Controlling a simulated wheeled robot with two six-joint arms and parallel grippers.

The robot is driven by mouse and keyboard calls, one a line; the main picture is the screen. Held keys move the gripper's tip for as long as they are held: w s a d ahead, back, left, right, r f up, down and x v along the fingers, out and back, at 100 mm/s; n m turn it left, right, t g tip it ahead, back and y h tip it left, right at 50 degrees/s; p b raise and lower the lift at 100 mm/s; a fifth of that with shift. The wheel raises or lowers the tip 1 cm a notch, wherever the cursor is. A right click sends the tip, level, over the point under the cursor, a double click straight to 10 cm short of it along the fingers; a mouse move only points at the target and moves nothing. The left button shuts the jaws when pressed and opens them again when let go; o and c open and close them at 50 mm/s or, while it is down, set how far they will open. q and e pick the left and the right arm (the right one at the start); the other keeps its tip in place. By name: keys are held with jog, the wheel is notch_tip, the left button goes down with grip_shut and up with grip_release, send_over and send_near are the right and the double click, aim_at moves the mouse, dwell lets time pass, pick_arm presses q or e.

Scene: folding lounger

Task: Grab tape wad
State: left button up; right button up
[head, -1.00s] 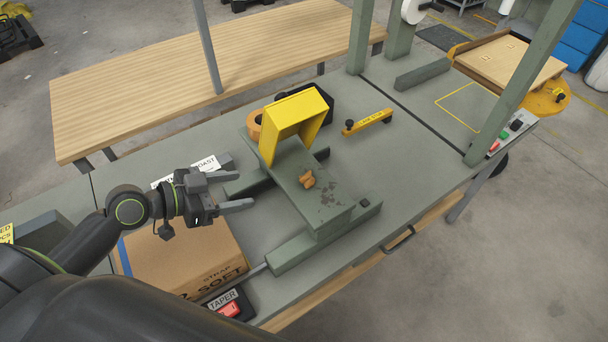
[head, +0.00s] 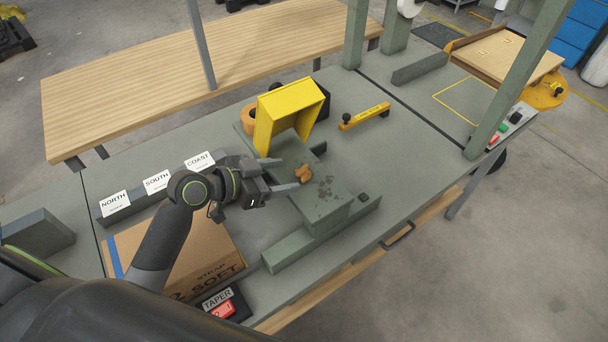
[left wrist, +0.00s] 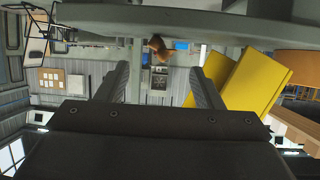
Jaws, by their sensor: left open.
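The wad appears just beyond the fingertips, and I cannot tell the exact gap. My right gripper is not in view.
The yellow guard (head: 290,100) stands behind the wad, close to my gripper, and also shows in the left wrist view (left wrist: 258,82). A cardboard box (head: 190,255) lies under my left arm. A yellow handled bar (head: 364,117) lies to the right.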

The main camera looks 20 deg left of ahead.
aim_at(295, 174)
pick_arm(q)
jog(key=b+x, duration=0.1)
jog(key=x, duration=0.1)
jog(key=b+x, duration=0.1)
jog(key=x, duration=0.1)
jog(key=shift+w+f, duration=0.2)
jog(key=shift+f, duration=0.25)
jog(key=shift+w+d+f, duration=0.15)
jog(key=shift+w+d, duration=0.15)
jog(key=shift+s, duration=0.1)
jog(key=shift+c, duration=0.2)
jog(key=c, duration=1)
jog(key=shift+a, duration=0.1)
